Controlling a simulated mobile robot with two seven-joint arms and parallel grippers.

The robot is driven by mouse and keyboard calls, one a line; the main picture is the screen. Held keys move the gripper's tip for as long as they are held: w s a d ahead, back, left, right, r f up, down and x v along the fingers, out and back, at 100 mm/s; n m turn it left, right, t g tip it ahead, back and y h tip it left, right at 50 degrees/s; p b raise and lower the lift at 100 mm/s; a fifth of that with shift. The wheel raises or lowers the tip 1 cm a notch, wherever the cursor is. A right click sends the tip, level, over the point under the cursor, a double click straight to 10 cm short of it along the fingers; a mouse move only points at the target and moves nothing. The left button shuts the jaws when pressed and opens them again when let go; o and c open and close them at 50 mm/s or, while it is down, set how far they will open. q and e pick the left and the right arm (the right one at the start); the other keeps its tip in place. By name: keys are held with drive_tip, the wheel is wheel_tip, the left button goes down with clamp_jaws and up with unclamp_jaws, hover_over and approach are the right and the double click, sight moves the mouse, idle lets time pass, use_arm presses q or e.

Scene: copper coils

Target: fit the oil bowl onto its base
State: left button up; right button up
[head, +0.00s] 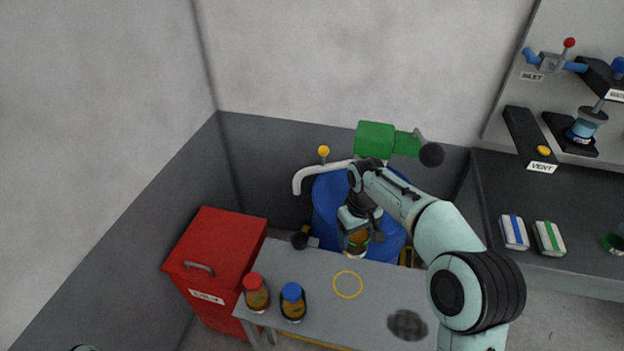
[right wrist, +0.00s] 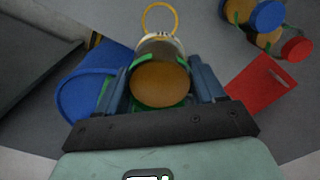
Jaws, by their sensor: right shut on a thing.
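My right gripper (head: 359,236) is shut on an amber jar-like vessel (head: 357,243) with a green band and a pale lower end, held upright above the back of the grey table. In the right wrist view, the vessel's round amber end (right wrist: 160,82) faces the camera between the two fingers (right wrist: 163,84). I cannot tell for sure whether this is the oil bowl. No base is clearly identifiable; a yellow ring (head: 348,285) marks an empty spot on the table (head: 325,262) in front of the vessel. My left gripper is not in view.
A red-capped jar (head: 256,293) and a blue-capped jar (head: 292,302) stand at the table's front left. A red bin (head: 215,258) is left of it, a blue drum (head: 328,205) behind. A dark disc (head: 407,325) lies front right. A dark bench (head: 500,185) is far right.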

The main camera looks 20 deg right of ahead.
use_arm(q)
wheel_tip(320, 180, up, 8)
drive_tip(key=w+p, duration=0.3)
drive_tip(key=p, duration=0.4)
use_arm(e)
drive_tip(key=s+a+f+m, duration=0.2)
drive_tip(key=a+f, duration=0.2)
drive_tip(key=a, duration=0.4)
drive_tip(key=s+d+r+m+b, duration=0.3)
drive_tip(key=s+d+b, duration=0.15)
drive_tip(key=d, duration=0.65)
wheel_tip(320, 180, down, 19)
drive_tip(key=shift+r+b, duration=0.15)
drive_tip(key=shift+b, duration=0.7)
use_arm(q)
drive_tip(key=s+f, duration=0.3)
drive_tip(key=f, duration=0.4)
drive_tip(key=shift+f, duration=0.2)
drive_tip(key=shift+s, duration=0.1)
use_arm(e)
drive_tip(key=o, duration=1.3)
drive_tip(key=shift+s, duration=0.1)
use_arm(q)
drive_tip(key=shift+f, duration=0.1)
